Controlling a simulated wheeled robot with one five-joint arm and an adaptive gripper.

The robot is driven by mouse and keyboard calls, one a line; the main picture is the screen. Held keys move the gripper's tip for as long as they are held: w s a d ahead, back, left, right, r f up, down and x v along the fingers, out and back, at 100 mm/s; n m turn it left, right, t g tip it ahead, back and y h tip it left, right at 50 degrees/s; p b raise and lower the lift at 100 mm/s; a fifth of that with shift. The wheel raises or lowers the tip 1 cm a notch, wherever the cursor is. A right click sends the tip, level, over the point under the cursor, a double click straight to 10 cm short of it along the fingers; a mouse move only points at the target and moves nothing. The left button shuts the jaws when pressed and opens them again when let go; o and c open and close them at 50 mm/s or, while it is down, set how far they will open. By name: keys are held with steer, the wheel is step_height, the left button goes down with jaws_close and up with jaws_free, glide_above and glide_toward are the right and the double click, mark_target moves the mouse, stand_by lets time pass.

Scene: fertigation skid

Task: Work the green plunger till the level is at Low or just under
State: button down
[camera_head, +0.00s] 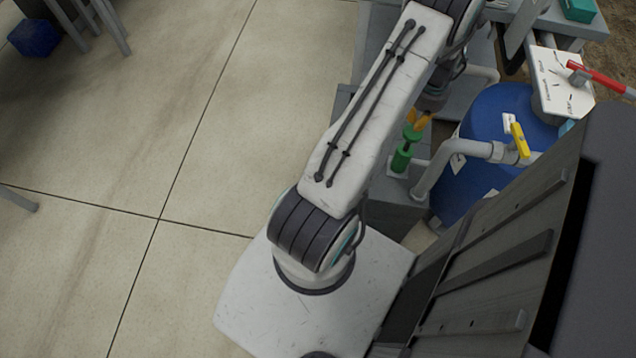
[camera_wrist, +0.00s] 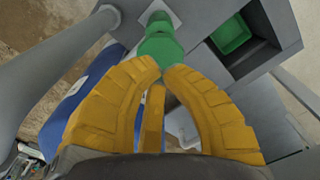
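The green plunger (camera_head: 411,133) stands upright on its green pump body (camera_head: 401,160) beside the blue tank, just beyond my arm. In the wrist view the plunger's green head (camera_wrist: 160,45) lies straight beyond my fingertips. My gripper (camera_head: 421,119) has yellow fingers that curve together, and their tips (camera_wrist: 163,67) almost meet at the near side of the green head. I see no clear grasp around it, and whether the tips touch it is hard to tell. No level scale with a Low mark is readable in either view.
The blue tank (camera_head: 499,125) carries a grey pipe with a yellow valve handle (camera_head: 519,140). A red lever (camera_head: 600,78) sits over a white dial plate (camera_head: 562,88). A grey cabinet (camera_head: 500,250) stands at the right. The floor at left is open.

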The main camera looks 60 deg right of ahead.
mark_target(406, 150)
steer(key=shift+f, duration=0.15)
steer(key=shift+f+b, duration=3.75)
steer(key=shift+f, duration=0.75)
steer(key=shift+r, duration=0.25)
steer(key=shift+r+p, duration=2.95)
steer(key=shift+r, duration=1.45)
steer(key=shift+f, duration=0.1)
